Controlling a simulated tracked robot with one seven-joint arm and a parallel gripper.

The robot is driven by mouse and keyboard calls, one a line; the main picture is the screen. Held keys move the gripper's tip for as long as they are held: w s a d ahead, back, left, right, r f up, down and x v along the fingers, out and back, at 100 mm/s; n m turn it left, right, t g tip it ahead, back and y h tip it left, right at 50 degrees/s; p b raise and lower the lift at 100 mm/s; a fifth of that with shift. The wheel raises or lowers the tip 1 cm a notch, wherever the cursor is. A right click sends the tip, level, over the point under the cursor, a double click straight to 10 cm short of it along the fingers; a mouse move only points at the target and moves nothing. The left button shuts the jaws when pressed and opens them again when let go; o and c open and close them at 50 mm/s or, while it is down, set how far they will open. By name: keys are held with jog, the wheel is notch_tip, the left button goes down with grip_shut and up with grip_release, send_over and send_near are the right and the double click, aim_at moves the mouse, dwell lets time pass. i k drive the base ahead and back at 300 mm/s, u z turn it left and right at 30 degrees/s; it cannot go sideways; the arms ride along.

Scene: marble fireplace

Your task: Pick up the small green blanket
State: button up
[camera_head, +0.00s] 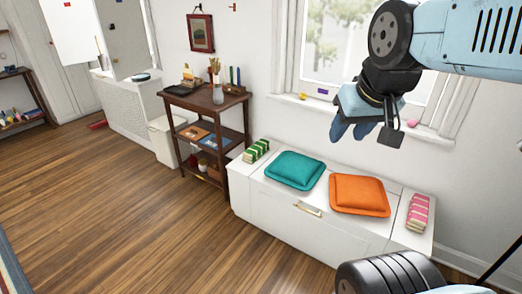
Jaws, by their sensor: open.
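A small green blanket (256,151), folded and striped green and white, lies at the left end of the white bench (300,222) under the window. My gripper (352,132) has light blue fingers and is in the air in front of the window, above and to the right of the green blanket. It is open, apart from the blanket, and nothing shows between its fingers.
A teal cushion (295,170), an orange cushion (359,194) and a pink striped folded cloth (418,212) also lie on the bench. A dark wooden shelf (207,102) with bottles and brushes stands close to the bench's left end. Wooden floor lies clear at left.

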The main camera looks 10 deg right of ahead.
aim_at(254, 152)
jog(key=z, duration=0.45)
jog(key=k, duration=1.05)
jog(key=u, duration=0.2)
jog(key=i, duration=1.1)
jog(key=u, duration=1.05)
jog(key=i, duration=1.45)
jog(key=u, duration=0.05)
